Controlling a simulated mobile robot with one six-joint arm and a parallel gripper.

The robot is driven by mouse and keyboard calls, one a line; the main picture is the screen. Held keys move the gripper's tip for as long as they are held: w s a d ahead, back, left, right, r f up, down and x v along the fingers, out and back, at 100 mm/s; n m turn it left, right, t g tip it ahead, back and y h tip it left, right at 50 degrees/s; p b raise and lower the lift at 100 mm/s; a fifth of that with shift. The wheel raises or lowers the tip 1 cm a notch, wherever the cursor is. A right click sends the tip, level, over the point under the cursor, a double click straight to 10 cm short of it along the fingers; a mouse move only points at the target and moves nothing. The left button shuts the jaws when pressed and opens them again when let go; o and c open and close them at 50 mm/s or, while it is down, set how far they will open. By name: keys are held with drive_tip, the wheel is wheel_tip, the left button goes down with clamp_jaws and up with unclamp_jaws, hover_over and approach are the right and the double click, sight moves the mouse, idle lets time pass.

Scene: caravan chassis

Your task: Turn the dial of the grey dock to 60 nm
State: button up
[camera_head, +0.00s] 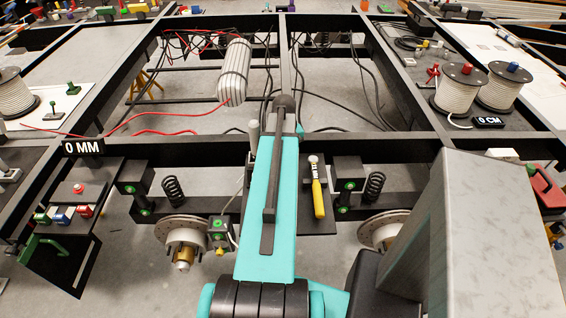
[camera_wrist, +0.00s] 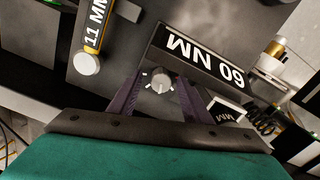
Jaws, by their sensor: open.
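In the wrist view a small silver dial (camera_wrist: 158,80) with a pointer mark sits on a grey face. Above it is a black sign (camera_wrist: 205,62) reading 60 NM, upside down in this view. My gripper (camera_wrist: 160,78) is open, with one purple-grey finger on each side of the dial. I cannot tell whether the fingers touch it. In the head view my teal arm covers the middle, and I cannot make out the dial or the fingers there.
A tool with a yellow 11 MM label (camera_wrist: 96,32) lies beside the dial. A smaller MM sign (camera_wrist: 228,112) and a black spring (camera_wrist: 262,120) are at the right. In the head view a yellow-handled wrench (camera_head: 318,197) stands close right of my arm, among black frame beams (camera_head: 150,152).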

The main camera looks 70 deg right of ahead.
drive_tip(key=shift+c, duration=0.4)
drive_tip(key=c, duration=0.9)
drive_tip(key=shift+c, duration=0.2)
drive_tip(key=shift+d, duration=0.1)
drive_tip(key=shift+m, duration=1.3)
drive_tip(key=shift+d, duration=0.1)
drive_tip(key=o, duration=1)
drive_tip(key=shift+s, duration=0.1)
